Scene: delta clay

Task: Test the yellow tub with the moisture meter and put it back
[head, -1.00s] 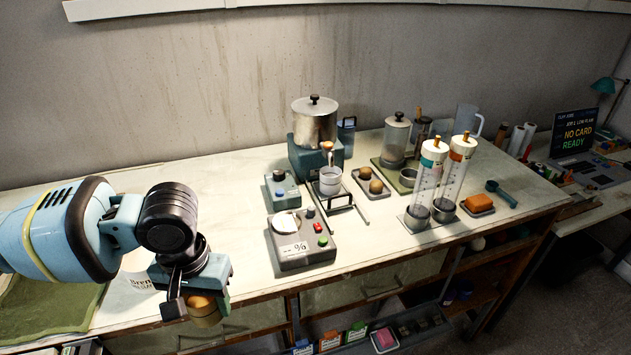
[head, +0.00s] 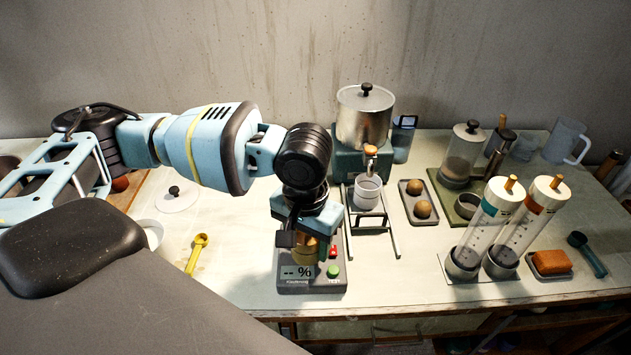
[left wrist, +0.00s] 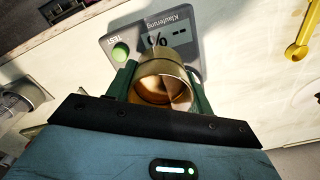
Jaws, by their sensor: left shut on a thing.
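The yellow tub (head: 303,250), a small brassy cup, is held in my left gripper (head: 306,240). In the left wrist view the tub (left wrist: 160,82) sits between the two green fingers, its open mouth toward the camera. The moisture meter (head: 312,283) is a grey box on the table, with a display reading "-- %", a green TEST button and a red button. The tub is over the back part of the meter and hides it. I cannot tell whether the tub touches the meter. My right gripper is not in view.
A yellow scoop (head: 197,252) and a clear lid (head: 177,198) lie left of the meter. A metal stand (head: 372,235) with a white cup (head: 367,192) is close on the right. Tall clear cylinders (head: 483,235) stand farther right.

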